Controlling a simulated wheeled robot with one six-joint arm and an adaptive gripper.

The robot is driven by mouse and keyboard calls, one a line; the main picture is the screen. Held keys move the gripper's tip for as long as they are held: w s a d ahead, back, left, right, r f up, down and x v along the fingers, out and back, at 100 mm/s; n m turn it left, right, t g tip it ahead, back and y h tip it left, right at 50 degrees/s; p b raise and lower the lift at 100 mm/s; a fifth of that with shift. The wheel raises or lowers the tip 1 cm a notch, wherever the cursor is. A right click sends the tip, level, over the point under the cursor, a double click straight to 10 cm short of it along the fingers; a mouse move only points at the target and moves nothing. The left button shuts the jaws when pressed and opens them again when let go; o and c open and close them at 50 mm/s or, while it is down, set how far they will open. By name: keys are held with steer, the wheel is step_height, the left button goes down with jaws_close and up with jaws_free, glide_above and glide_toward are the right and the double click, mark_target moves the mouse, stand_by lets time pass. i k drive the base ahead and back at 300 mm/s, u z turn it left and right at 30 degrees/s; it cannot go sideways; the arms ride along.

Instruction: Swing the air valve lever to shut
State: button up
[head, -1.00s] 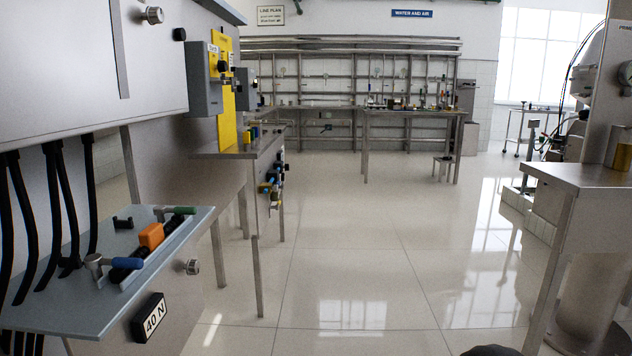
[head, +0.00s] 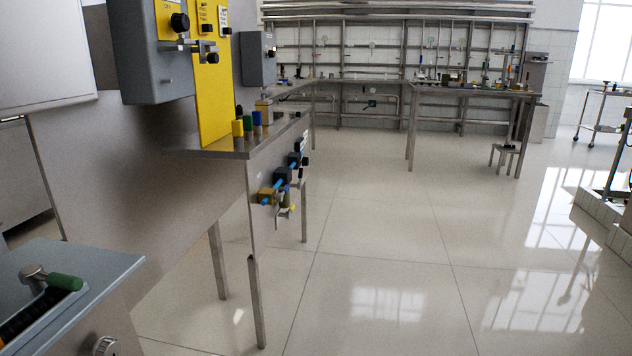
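No valve in view is labelled clearly enough to name it as the air valve. A small pipe assembly (head: 283,175) with dark blocks, blue tube sections and a brass-coloured fitting is mounted on the side panel of the left bench. A small yellow-tipped part (head: 291,208) hangs below it; I cannot tell if it is a lever. On the far bench rack, a small dark blue handle (head: 370,104) sits on a pipe below the bench top, too small to read its position. My gripper is not in view.
The steel bench (head: 215,150) at left carries coloured blocks (head: 247,124) and a yellow panel (head: 213,90) beside grey boxes. A shelf with a green-handled lever (head: 62,281) is at lower left. The tiled floor (head: 380,240) in the middle is clear.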

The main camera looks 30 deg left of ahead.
mark_target(279, 196)
steer(key=u, duration=0.35)
steer(key=i, duration=0.9)
steer(key=u, duration=1.15)
steer(key=i, duration=0.5)
steer(key=u, duration=0.5)
